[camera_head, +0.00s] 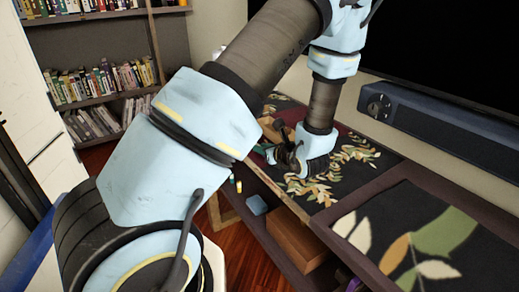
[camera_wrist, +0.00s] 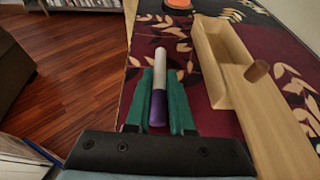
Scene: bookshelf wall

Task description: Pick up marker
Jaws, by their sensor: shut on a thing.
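In the head view my gripper (camera_head: 287,158) is over the table, and the marker cannot be made out there.
A wooden tray (camera_wrist: 203,62) with a brown peg (camera_wrist: 257,70) stands close to the right of my gripper. A dark round object with an orange rim (camera_wrist: 180,4) is further off. The table edge is at the left, with open wood floor (camera_wrist: 75,60) beyond.

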